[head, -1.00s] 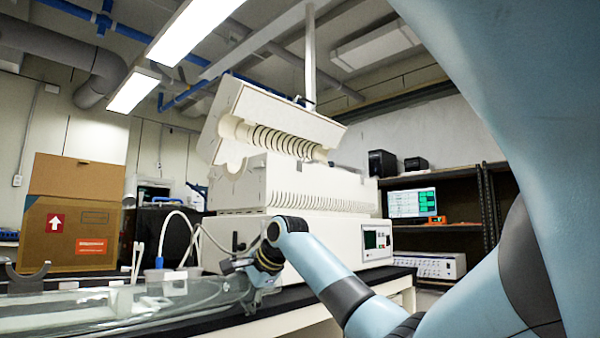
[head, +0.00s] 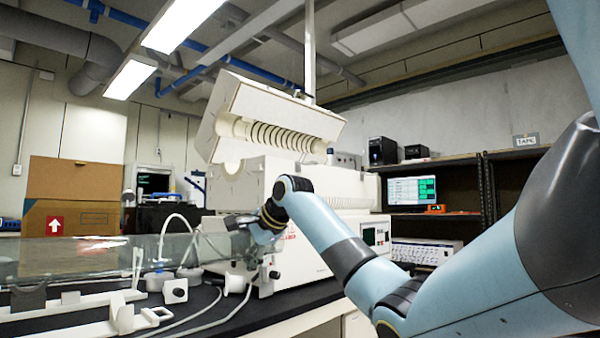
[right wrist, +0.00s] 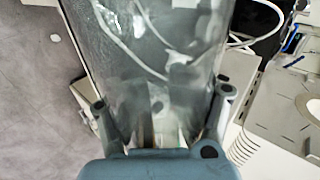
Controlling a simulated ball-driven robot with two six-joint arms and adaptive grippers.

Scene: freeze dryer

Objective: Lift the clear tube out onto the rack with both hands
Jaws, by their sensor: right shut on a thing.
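The clear tube (head: 85,258) runs in from the left edge of the head view and lies nearly level above the bench. My right gripper (head: 250,232) is shut on its right end, in front of the opened furnace. In the right wrist view, the fingers of this gripper (right wrist: 163,112) sit on both sides of the clear tube (right wrist: 150,50). The white rack (head: 105,322) stands on the black bench below the tube, with a gap between them. A dark curved cradle (head: 28,298) shows at the rack's left. My left gripper is out of view.
The white furnace (head: 245,195) stands behind the right gripper with its lid (head: 265,115) raised. White fittings (head: 175,290) and hoses lie on the bench near the rack. A cardboard box (head: 75,180) is behind the tube. A shelf with a monitor (head: 412,191) is at the right.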

